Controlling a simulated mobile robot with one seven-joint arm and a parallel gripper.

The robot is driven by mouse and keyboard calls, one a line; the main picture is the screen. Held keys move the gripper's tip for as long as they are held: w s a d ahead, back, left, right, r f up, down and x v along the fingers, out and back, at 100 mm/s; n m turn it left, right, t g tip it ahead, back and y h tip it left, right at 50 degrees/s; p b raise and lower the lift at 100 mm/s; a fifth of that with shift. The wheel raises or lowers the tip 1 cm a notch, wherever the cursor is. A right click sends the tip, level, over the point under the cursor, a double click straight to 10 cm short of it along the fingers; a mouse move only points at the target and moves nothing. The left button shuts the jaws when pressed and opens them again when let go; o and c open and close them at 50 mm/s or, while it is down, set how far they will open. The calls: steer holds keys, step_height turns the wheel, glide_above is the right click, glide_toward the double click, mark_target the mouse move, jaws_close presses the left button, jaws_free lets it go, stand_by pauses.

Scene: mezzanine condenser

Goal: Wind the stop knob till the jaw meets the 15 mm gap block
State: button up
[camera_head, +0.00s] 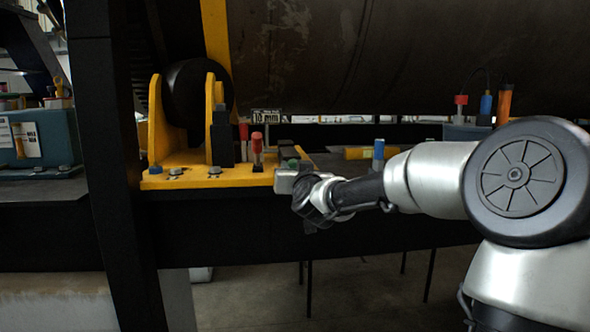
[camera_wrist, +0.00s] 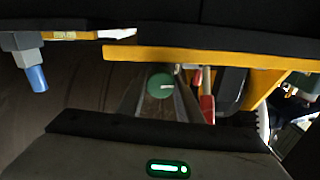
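My gripper (camera_head: 308,203) is at the front edge of the yellow base plate (camera_head: 215,180) in the head view, its wrist coming in from the right. Its fingers are dark and bunched, so their opening is unclear. A green round knob with a white mark (camera_wrist: 160,86) shows in the middle of the wrist view, beyond my gripper body; no contact is visible. A small green part (camera_head: 289,160) shows just above my gripper in the head view. A sign reading 10 mm (camera_head: 266,116) stands behind. I cannot pick out a 15 mm block or the jaw with certainty.
A black roller (camera_head: 193,92) sits in a yellow bracket on the plate, below a large dark cylinder (camera_head: 400,55). A red-topped pin (camera_head: 257,148) stands left of my gripper. A blue-topped post (camera_head: 378,150) stands to the right. A black upright (camera_head: 105,150) bounds the left.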

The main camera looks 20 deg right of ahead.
steer(key=shift+m+b, duration=0.4)
steer(key=shift+m, duration=2)
steer(key=o, duration=1)
steer(key=shift+o, duration=0.2)
